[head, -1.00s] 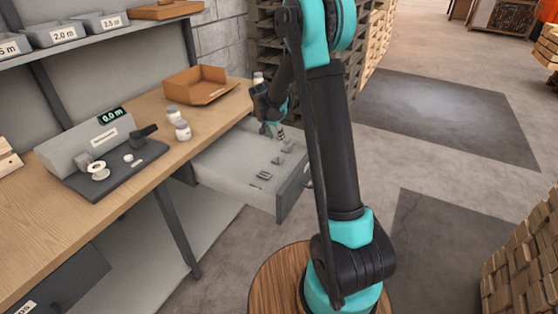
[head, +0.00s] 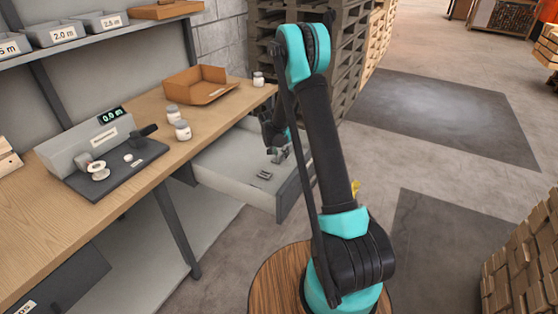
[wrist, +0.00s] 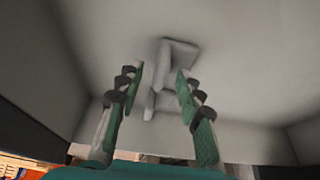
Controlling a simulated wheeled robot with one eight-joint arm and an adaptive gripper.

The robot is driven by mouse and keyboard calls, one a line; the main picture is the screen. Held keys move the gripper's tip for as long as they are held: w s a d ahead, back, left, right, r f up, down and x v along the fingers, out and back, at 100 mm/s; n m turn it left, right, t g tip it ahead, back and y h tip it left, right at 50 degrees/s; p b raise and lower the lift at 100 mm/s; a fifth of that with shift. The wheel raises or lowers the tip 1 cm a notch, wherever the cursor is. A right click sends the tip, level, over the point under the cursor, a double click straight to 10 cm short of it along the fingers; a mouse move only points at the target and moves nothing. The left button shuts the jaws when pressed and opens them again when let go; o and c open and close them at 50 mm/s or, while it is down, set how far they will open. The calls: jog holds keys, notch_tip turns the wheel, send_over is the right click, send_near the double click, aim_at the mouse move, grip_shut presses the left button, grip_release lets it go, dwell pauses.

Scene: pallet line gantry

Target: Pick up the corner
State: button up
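My gripper (wrist: 159,80) is open in the wrist view, with its two green fingers apart and pointing into the drawer. A grey angled piece, which looks like a corner (wrist: 177,54), lies on the drawer floor ahead of and partly between the fingertips. I cannot tell whether a finger touches it. In the head view the open drawer (head: 236,177) holds small grey metal parts; one group (head: 264,175) lies clear of the gripper, and another (head: 278,157) is just below it.
The drawer's walls surround the gripper closely. On the bench (head: 60,230) above stand white jars (head: 183,130), an orange-brown tray (head: 200,86) and a grey measuring device (head: 90,140). Stacked pallets (head: 350,50) stand behind.

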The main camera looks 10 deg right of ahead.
jog(key=shift+w+d+f, duration=0.15)
jog(key=shift+w+f, duration=0.05)
jog(key=shift+f, duration=0.45)
jog(key=shift+c, duration=0.5)
grip_shut()
jog(key=shift+r, duration=0.2)
